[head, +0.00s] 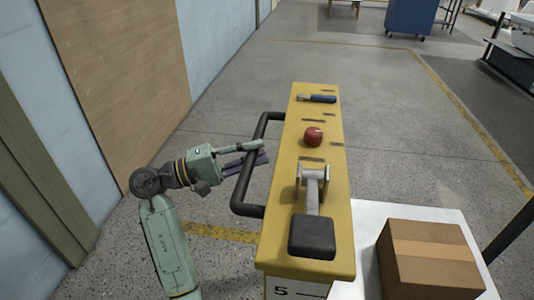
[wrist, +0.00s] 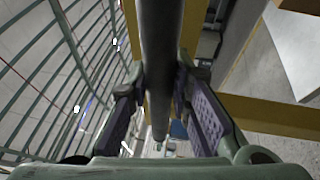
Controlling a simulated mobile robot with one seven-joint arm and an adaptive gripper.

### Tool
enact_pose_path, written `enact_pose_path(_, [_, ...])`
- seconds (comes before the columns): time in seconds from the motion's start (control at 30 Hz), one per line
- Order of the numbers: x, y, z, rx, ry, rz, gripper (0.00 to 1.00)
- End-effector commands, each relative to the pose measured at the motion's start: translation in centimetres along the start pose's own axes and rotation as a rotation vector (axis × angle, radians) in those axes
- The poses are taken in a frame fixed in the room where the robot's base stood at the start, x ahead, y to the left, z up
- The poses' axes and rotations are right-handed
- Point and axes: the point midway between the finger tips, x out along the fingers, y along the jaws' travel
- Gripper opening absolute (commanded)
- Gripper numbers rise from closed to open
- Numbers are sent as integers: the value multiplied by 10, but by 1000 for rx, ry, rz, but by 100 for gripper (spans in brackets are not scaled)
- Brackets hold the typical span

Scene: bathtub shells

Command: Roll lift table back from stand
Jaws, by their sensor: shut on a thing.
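The lift table has a yellow control head (head: 337,215) with a black U-shaped handle (head: 241,190) on its left side. Its white platform (head: 359,228) shows at the lower right and bears a cardboard box (head: 430,258). My gripper (head: 262,151) reaches in from the left and is shut on the handle's long bar. In the wrist view the dark handle bar (wrist: 160,45) runs between the two purple-padded fingers of my gripper (wrist: 163,100). The table's wheels are hidden. I cannot tell which thing is the stand.
A wall with a brown panel (head: 120,70) stands at left. A blue cabinet (head: 410,17) stands far back. Grey floor (head: 395,120) beyond the head is open.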

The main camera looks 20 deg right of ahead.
Motion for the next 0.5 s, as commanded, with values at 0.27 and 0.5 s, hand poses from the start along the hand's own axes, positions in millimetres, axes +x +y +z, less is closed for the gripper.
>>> enact_pose_path(0.27, [-5,4,-4,2,4,5,0])
enact_pose_path(0.5, [-6,4,-4,2,7,5,20])
